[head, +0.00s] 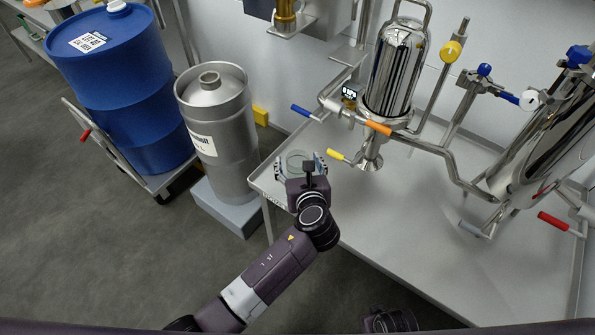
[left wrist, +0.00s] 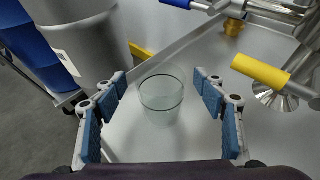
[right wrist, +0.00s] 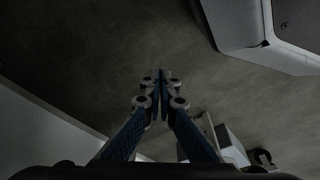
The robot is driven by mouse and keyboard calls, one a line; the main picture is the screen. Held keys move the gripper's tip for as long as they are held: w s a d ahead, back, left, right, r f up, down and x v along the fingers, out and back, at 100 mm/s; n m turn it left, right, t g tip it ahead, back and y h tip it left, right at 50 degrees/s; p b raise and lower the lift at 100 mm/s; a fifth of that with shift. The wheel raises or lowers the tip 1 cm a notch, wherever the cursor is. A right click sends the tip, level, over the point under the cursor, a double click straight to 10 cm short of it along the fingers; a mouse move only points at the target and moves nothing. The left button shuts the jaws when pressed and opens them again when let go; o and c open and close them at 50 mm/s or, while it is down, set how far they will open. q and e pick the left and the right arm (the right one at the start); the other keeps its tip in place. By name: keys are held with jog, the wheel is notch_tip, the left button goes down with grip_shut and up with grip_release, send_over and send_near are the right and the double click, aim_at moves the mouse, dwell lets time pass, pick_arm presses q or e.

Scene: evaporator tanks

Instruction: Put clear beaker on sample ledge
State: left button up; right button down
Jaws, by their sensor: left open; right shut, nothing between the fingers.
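The clear beaker (left wrist: 161,101) stands upright on the steel table at its left end, between the spread blue-padded fingers of my left gripper (left wrist: 165,105), with a gap on both sides. In the head view the beaker (head: 296,160) shows just beyond the left gripper (head: 300,167), which is open. My right gripper (right wrist: 162,78) is shut and empty, over dark floor in the right wrist view. I cannot tell which surface is the sample ledge.
The steel table (head: 400,235) carries a polished filter housing (head: 394,65) and pipes with coloured valve handles. A yellow handle (head: 337,155) sits close right of the beaker. A steel keg (head: 220,130) and blue drum (head: 120,85) stand left. The table front is bare.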

pick_arm(q)
jog(key=shift+x, duration=0.95)
pick_arm(e)
jog(key=shift+w+r, duration=0.25)
jog(key=shift+r, duration=0.2)
jog(key=shift+w+r, duration=0.2)
jog(key=shift+r, duration=0.25)
pick_arm(q)
jog(key=c, duration=1.3)
jog(key=shift+r, duration=0.1)
jog(key=shift+c, duration=0.2)
